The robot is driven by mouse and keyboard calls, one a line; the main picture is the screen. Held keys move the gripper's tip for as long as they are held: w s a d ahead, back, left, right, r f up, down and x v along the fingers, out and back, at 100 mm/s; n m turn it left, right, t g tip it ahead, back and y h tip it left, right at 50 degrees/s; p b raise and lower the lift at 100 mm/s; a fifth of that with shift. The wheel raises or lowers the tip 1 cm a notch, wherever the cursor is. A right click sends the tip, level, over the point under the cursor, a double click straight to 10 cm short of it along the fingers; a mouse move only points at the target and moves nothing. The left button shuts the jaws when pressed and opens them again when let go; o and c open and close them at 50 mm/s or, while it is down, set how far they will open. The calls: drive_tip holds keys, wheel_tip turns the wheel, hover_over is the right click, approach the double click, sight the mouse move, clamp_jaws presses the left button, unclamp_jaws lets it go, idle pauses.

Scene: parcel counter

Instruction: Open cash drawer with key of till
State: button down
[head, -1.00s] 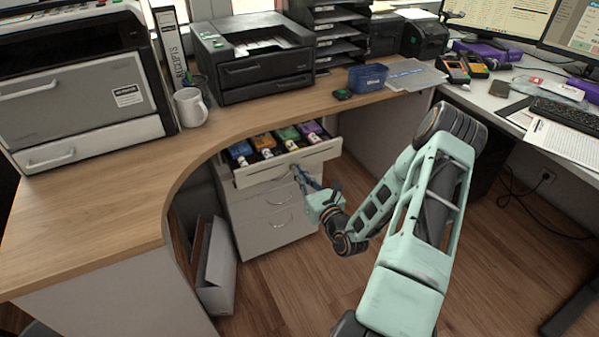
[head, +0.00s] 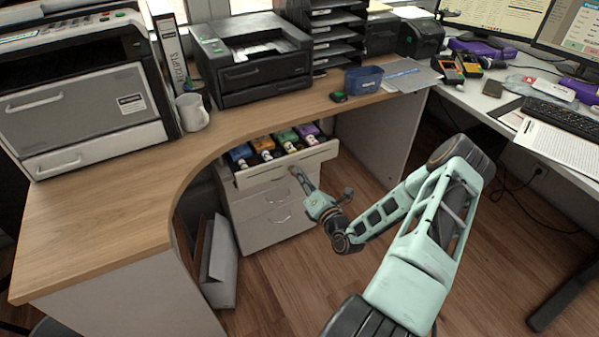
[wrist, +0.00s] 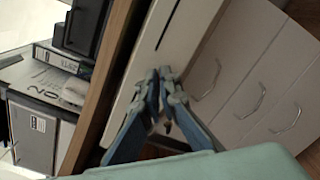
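The top drawer (head: 262,178) of the white cabinet under the desk is pulled out. It holds blue, orange, green and purple packs with white-capped parts. My gripper (head: 294,171) is at the middle of this drawer's front, where its handle is. In the wrist view my gripper's fingers (wrist: 161,76) converge with their tips close together against the pale drawer front (wrist: 182,35). They look shut on the handle, which they mostly hide. I make out no key and no till.
Lower drawers (head: 268,215) with arched handles are shut. The curved wooden desktop (head: 110,215) overhangs the cabinet. It carries a printer (head: 255,75), a white mug (head: 192,112) and a blue bin (head: 364,79). A box file (head: 220,262) stands on the floor at left.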

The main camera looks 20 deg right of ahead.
drive_tip(key=shift+f+m, duration=0.1)
drive_tip(key=shift+m, duration=0.5)
drive_tip(key=c, duration=2.2)
unclamp_jaws()
drive_tip(key=shift+s, duration=0.1)
drive_tip(key=s, duration=1.2)
drive_tip(key=shift+d, duration=0.2)
drive_tip(key=shift+w, duration=0.1)
